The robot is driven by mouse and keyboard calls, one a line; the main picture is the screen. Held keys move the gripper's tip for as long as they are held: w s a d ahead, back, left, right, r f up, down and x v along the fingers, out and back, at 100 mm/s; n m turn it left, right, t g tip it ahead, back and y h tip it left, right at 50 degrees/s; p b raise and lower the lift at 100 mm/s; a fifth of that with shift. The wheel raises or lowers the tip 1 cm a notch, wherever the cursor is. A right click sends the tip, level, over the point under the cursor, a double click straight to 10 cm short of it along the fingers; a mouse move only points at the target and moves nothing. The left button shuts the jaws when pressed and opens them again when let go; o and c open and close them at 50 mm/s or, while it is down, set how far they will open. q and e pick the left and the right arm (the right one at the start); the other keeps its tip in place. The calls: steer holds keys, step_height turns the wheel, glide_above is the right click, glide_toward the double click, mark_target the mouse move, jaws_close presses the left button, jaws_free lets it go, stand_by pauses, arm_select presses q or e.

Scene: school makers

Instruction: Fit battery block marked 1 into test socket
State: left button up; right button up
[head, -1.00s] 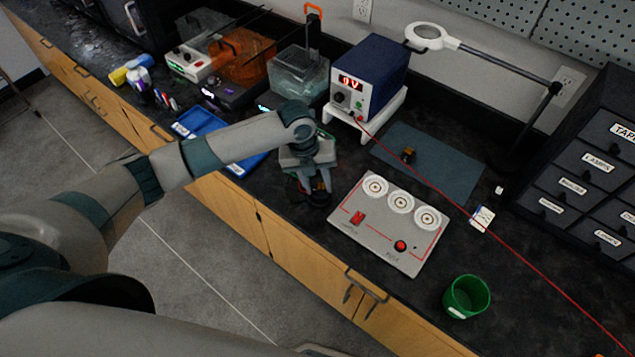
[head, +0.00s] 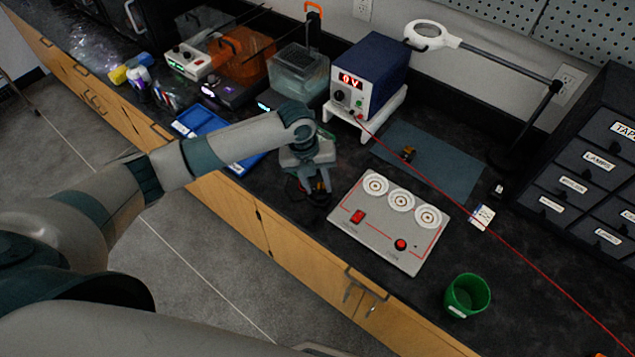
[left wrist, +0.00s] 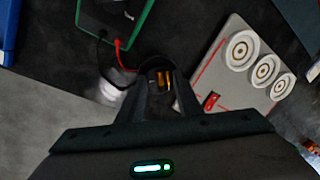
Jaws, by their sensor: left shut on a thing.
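My left gripper (head: 316,190) points down at the counter, left of the grey panel. In the left wrist view, my left gripper (left wrist: 157,95) is shut on a small dark thing, mostly hidden between the fingers. Two copper-coloured strips (left wrist: 160,78) show at the fingertips; I cannot tell whether they belong to the battery block or the test socket. No number 1 is readable. A green-edged meter (left wrist: 112,22) lies close by, with red and black leads running toward the fingertips. My right gripper is not in view.
The grey panel (head: 385,236) has three round white holders and red switches. A small dark and yellow part (head: 407,154) lies on the blue-grey mat (head: 450,165). A green cup (head: 466,296), a blue power supply (head: 372,75) and a blue tray (head: 200,122) stand around. A red wire crosses the right side.

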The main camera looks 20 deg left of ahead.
mark_target(318, 187)
arm_select(q)
steer(key=shift+f, duration=0.25)
steer(key=o, duration=0.8)
steer(key=shift+r, duration=0.1)
steer(key=r+p, duration=0.3)
steer(key=shift+s+a+r, duration=0.1)
steer(key=shift+a+r, duration=0.25)
steer(key=shift+r, duration=0.05)
steer(key=r+p, duration=0.4)
steer(key=a+r+p, duration=0.1)
steer(key=r+p, duration=0.1)
steer(key=r, duration=0.1)
steer(key=shift+s+a, duration=0.1)
steer(key=shift+s, duration=0.1)
stand_by(0.5)
steer(key=shift+f, duration=0.1)
